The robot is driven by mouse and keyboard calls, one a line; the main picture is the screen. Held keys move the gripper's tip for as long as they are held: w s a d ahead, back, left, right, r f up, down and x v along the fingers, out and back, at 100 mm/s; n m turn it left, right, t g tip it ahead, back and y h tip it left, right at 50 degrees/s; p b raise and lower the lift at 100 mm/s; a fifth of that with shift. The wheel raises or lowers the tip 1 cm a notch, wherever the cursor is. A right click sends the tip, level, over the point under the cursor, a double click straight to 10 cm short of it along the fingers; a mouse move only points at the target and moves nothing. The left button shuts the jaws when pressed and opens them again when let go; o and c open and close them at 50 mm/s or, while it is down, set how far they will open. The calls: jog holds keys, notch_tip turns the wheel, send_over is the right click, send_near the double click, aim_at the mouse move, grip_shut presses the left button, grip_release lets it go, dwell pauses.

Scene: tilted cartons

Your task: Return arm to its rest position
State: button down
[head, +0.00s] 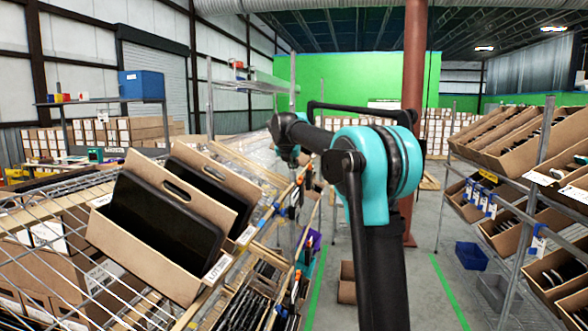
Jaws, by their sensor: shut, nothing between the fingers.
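My arm (383,265) rises from the bottom of the head view, right of centre. It bends at a teal and black joint (360,165) and reaches left and away to a small teal and black wrist. My gripper (304,172) is small and dark below this wrist, against the cluttered edge of the left rack. It is shut and holds nothing, and its fingers are hard to make out. Tilted cardboard cartons with black flat items, a near one (130,240) and one behind it (232,180), stand on the left rack.
The wire rack (50,265) fills the left side, close to my arm. Another rack (515,210) with tilted cartons stands at the right. A blue bin (471,256) is low beside it. A red-brown column (414,60) rises behind my arm. Grey floor (425,290) shows between the racks.

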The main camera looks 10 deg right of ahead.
jog(key=s+d+f+m+g+y, duration=0.1)
jog(key=s+d+f+m, duration=0.1)
jog(key=s+f+m, duration=0.8)
jog(key=s+d+f+m+g+y, duration=0.1)
jog(key=s+d+f+m+g, duration=0.1)
jog(key=s+f+m, duration=0.9)
jog(key=s+d+f+m+g+y, duration=0.1)
jog(key=s+d+f+m+g, duration=0.1)
jog(key=s+f+m, duration=0.9)
jog(key=s+f, duration=0.3)
jog(key=s, duration=0.6)
jog(key=s+d+f, duration=0.1)
jog(key=s+f, duration=0.3)
jog(key=s, duration=0.5)
jog(key=shift+s+d, duration=0.3)
